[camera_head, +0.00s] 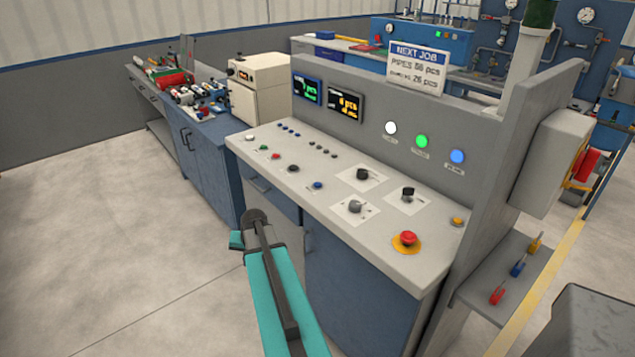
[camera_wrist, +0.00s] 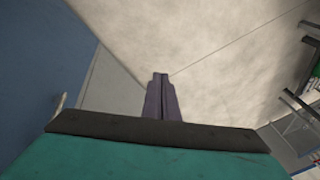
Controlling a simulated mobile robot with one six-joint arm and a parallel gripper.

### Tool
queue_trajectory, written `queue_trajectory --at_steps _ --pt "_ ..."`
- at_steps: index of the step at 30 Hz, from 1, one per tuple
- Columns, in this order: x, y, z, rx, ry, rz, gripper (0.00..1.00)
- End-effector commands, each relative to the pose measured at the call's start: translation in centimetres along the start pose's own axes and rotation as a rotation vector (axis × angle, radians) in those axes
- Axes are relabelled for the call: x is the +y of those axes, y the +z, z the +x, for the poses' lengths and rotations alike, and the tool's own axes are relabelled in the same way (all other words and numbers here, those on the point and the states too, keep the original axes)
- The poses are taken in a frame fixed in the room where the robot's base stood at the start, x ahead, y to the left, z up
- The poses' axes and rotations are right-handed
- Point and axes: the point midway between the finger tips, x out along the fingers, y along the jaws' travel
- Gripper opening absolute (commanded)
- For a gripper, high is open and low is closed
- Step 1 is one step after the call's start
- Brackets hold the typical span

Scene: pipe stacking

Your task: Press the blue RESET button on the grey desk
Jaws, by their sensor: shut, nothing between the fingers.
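The grey desk (camera_head: 335,215) has a light sloping top with several buttons and knobs. A blue button (camera_head: 318,185) sits near the middle of its front part; its label is too small to read. A round blue light (camera_head: 457,156) is on the upright panel behind. The end of my arm (camera_head: 255,220) is in front of the desk's left front edge, apart from the buttons. In the wrist view my gripper (camera_wrist: 160,78) is shut and empty, with pale floor beyond its tips. No button shows in the wrist view.
A red emergency button (camera_head: 407,240) on a yellow base stands at the desk's right front. Black knobs (camera_head: 363,174) are left of it. A grey side wall (camera_head: 495,180) closes the desk's right end. Open floor (camera_head: 110,220) lies to the left.

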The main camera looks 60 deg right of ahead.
Motion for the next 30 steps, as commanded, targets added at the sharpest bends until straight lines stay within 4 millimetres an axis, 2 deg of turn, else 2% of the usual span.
queue_trajectory --at_steps 1,3,12,21,30 --pt "0.7 -2.3 -1.7 0.031 -0.007 0.031 0.00" --pt "1.6 -4.7 -3.5 0.069 -0.016 0.070 0.00" --pt "6.2 -13.9 -12.0 0.225 -0.051 0.217 0.00" --pt "11.2 -20.8 -20.4 0.365 -0.075 0.336 0.00" --pt "15.9 -25.6 -28.2 0.484 -0.094 0.430 0.00"
